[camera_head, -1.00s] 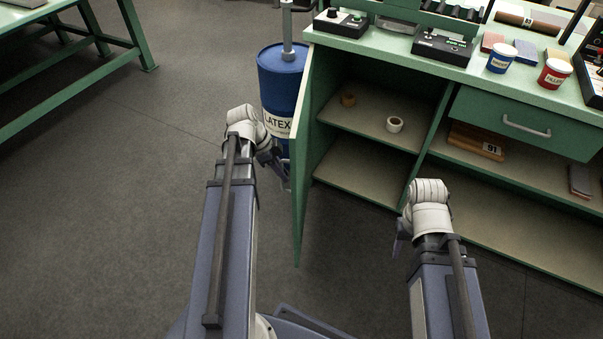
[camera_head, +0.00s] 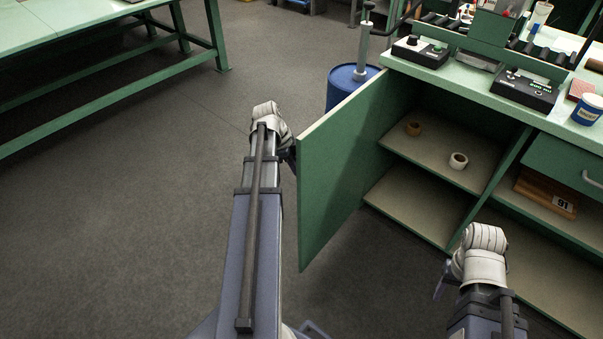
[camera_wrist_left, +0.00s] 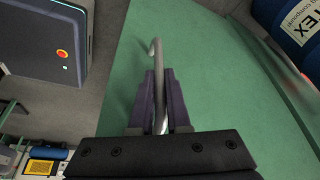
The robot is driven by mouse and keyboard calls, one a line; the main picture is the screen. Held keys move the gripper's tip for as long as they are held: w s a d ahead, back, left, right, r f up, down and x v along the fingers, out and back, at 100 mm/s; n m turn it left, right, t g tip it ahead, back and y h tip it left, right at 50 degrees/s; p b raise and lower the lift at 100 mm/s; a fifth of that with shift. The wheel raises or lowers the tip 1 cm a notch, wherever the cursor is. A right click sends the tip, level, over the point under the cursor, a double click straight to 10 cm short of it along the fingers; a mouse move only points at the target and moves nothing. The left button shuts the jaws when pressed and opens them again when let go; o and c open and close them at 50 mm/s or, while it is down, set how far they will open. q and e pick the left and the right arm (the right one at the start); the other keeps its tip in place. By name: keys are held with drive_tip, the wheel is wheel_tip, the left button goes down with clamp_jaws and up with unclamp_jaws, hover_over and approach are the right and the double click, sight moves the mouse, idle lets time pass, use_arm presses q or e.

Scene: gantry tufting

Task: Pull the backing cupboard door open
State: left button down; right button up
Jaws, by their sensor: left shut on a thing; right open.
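The green backing cupboard door (camera_head: 340,175) stands wide open, swung out from the cupboard front, with its inner face toward me in the head view. In the left wrist view the door's outer face (camera_wrist_left: 215,85) fills the middle, with a grey metal handle (camera_wrist_left: 155,52) on it. My left gripper (camera_wrist_left: 158,85) is shut on this handle. In the head view my left gripper (camera_head: 290,155) is at the door's free edge, partly hidden behind it. My right gripper (camera_head: 442,280) is open and empty in front of the lower shelves.
The open cupboard (camera_head: 430,155) shows a brown roll (camera_head: 413,129) and a white roll (camera_head: 458,161) on its shelf. A blue drum (camera_head: 345,85) stands behind the door. A green table (camera_head: 70,40) is at the far left. The floor left of my left arm is clear.

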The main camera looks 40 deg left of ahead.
use_arm(q)
drive_tip(key=shift+s, duration=0.2)
drive_tip(key=c, duration=0.9)
unclamp_jaws()
drive_tip(key=shift+w, duration=0.1)
drive_tip(key=shift+r, duration=0.1)
drive_tip(key=p+v, duration=0.7)
drive_tip(key=shift+a+r, duration=0.15)
drive_tip(key=shift+r, duration=0.1)
